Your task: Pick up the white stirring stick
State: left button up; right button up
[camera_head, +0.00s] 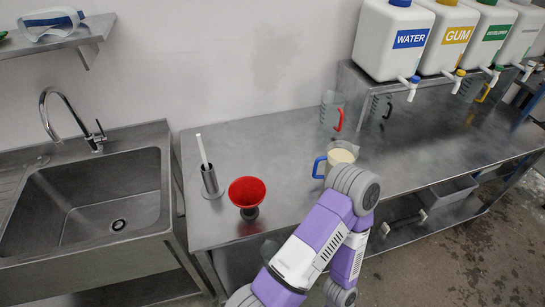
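The white stirring stick (202,149) stands upright, leaning slightly left, in a small metal cylinder holder (211,183) on the left part of the steel table. Its lower end is hidden inside the holder. One of my purple and white arms bends in front of the table, to the right of the stick and apart from it. Neither of my grippers shows in the head view.
A red funnel (247,191) stands just right of the holder. A blue-handled jug (341,155) with pale contents is farther right, near my arm. A red-handled jug (332,112) is behind. A sink (90,205) lies left. Labelled tanks (392,40) stand on a raised shelf.

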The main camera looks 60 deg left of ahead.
aim_at(200, 142)
jog(key=z, duration=1.05)
jog(key=k, duration=1.15)
jog(key=u, duration=2.05)
